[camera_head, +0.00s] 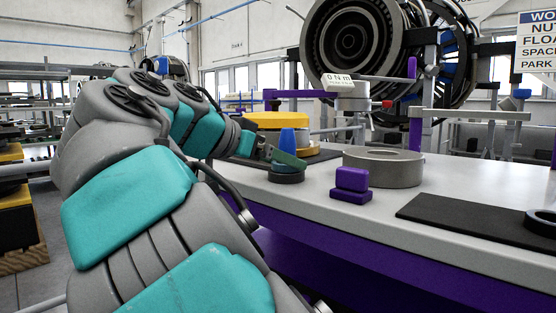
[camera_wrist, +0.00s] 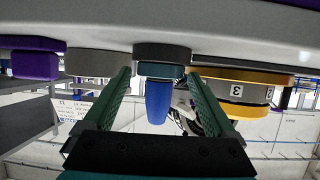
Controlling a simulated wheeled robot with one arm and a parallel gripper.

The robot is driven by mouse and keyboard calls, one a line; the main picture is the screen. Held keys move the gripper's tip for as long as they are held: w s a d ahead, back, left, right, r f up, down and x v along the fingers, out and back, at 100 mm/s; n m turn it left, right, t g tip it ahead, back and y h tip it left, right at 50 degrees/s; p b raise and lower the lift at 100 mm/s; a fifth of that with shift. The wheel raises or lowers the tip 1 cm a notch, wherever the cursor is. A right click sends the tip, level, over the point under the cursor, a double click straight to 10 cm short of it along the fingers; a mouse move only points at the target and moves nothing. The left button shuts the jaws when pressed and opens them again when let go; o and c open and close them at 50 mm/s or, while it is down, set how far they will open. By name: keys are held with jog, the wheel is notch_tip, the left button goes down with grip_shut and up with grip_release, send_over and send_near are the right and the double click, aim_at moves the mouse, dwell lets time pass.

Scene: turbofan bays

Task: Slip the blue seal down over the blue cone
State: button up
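The blue cone (camera_head: 287,138) stands on a dark round base (camera_head: 287,177) on the bench. In the wrist view the cone (camera_wrist: 158,105) appears upside down, its narrow end toward my gripper. A dark teal-blue ring, which looks like the blue seal (camera_wrist: 160,71), sits around the wide foot of the cone, against the dark base (camera_wrist: 162,52). My gripper (camera_wrist: 160,74) has its green fingers on either side of the cone, tips level with the seal. Whether they touch the seal is unclear. In the head view a finger of my gripper (camera_head: 284,159) hides most of the seal.
A grey round drum (camera_head: 384,168) and purple blocks (camera_head: 350,184) stand right of the cone. A yellow-topped drum (camera_head: 278,121) is behind it. A black mat (camera_head: 470,226) with a dark ring (camera_head: 541,222) lies at the right. Bare bench lies between the blocks and mat.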

jog(key=shift+o, duration=0.2)
jog(key=p+v, duration=0.1)
jog(key=v, duration=0.6)
jog(key=shift+s+a, duration=0.25)
jog(key=shift+r, duration=0.2)
dwell(0.3)
